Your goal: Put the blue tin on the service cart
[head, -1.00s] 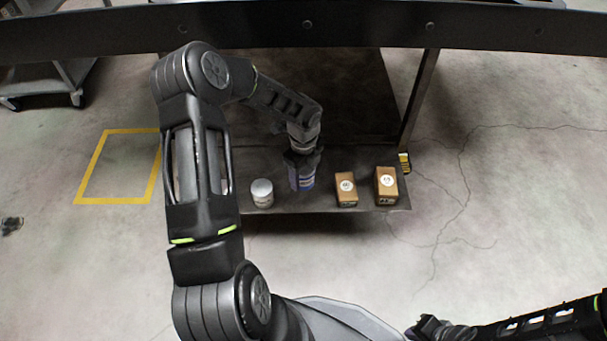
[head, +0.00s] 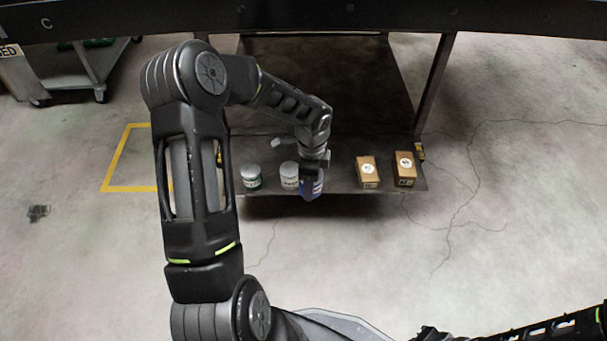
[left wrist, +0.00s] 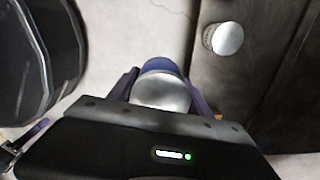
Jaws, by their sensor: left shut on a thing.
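My left gripper (head: 313,182) is shut on the blue tin (head: 319,187), beside a white tin at the front edge of the dark shelf. In the left wrist view the blue tin's silver lid (left wrist: 160,92) shows between the fingers of my left gripper (left wrist: 162,90). The tin's lower part is mostly hidden. A grey cart (head: 88,68), possibly the service cart, stands at the upper left, partly cut off. My right gripper (head: 432,333) is barely in view at the bottom edge, its jaws unclear.
On the shelf (head: 340,185) stand a white tin (head: 289,175), a tin with a green band (head: 251,177) and two brown boxes (head: 367,172) (head: 404,168). A dark beam (head: 300,20) crosses above. A yellow floor outline (head: 112,160) lies left. The floor in front is clear.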

